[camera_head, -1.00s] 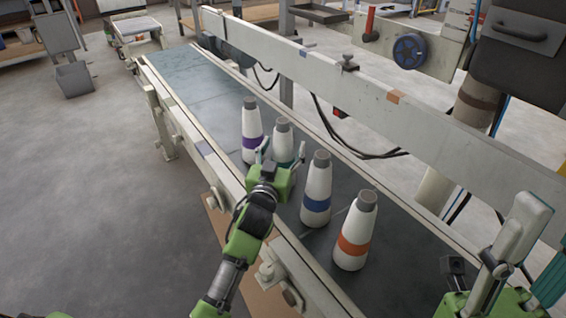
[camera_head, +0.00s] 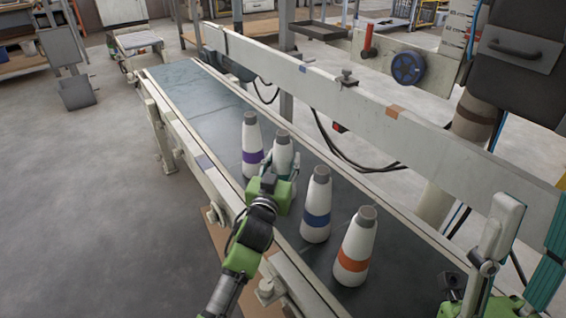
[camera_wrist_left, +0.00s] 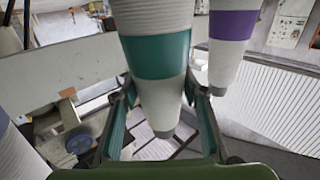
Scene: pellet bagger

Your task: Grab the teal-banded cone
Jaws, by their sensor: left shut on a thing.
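The teal-banded cone (camera_head: 283,152) stands on the conveyor belt, second in a row of white cones, its lower part partly hidden by my left gripper (camera_head: 279,174). The left gripper's fingers are around its sides and shut on it.
The purple-banded cone (camera_head: 252,140) stands close behind the held one. The blue-banded cone (camera_head: 317,203) and orange-banded cone (camera_head: 355,245) stand nearer. A long rail (camera_head: 350,100) runs along the belt's far side. The belt (camera_head: 190,90) is clear farther away.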

